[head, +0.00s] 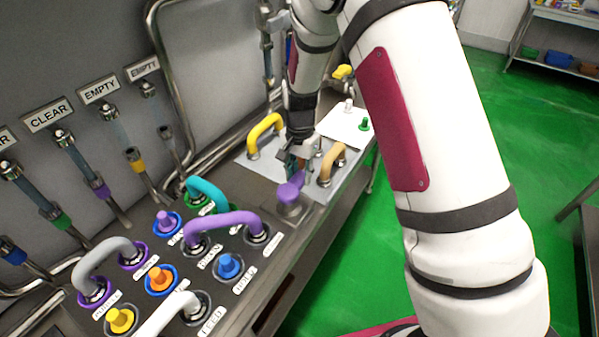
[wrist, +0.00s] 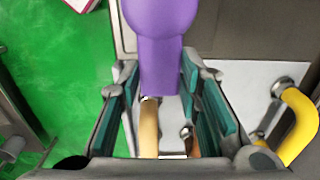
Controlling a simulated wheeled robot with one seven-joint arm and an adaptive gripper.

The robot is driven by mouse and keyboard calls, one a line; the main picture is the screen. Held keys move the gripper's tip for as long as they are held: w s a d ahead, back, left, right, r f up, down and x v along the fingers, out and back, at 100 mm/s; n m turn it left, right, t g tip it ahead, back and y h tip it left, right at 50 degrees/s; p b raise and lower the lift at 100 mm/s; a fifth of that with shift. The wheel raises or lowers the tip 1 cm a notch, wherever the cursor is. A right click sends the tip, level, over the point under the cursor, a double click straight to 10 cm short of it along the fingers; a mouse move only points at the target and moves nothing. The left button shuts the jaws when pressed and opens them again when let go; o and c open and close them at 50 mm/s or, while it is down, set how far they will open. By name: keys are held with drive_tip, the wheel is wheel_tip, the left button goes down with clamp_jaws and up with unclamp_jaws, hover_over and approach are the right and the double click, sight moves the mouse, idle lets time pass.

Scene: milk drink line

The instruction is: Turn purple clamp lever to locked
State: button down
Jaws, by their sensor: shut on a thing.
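The purple clamp lever (head: 291,190) sits on a round metal fitting on the bench, beyond the panel of coloured ports in the head view. In the wrist view the purple lever (wrist: 160,40) comes in from the top centre, with its narrow end between my two teal-padded fingers. My gripper (head: 300,165) is at the lever from the far side, pointing down, and in the wrist view my gripper (wrist: 161,82) is shut on the lever. The lever's pivot is hidden in the wrist view. No lock marking is legible.
A yellow handle (head: 264,128) and a tan handle (head: 331,164) stand on a pale plate close to my gripper. A purple hose loop (head: 222,218) and several coloured plugs fill the panel nearer. A wall with labelled hoses borders the left. Green floor lies open to the right.

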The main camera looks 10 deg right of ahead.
drive_tip(key=c, duration=1.2)
unclamp_jaws()
drive_tip(key=shift+o, duration=0.2)
drive_tip(key=shift+r, duration=0.1)
wheel_tip(320, 180, up, 12)
wheel_tip(320, 180, up, 8)
drive_tip(key=n+t, duration=0.1)
drive_tip(key=n, duration=0.1)
hover_over(300, 177)
drive_tip(key=s+d, duration=0.2)
drive_tip(key=s, duration=0.3)
drive_tip(key=s+d+r+n+t, duration=0.3)
drive_tip(key=s+r+n, duration=0.1)
drive_tip(key=s+r, duration=0.75)
drive_tip(key=s+d+n+t, duration=0.1)
drive_tip(key=s+n, duration=0.2)
drive_tip(key=s, duration=0.8)
drive_tip(key=shift+f+t, duration=0.3)
drive_tip(key=shift+f, duration=0.1)
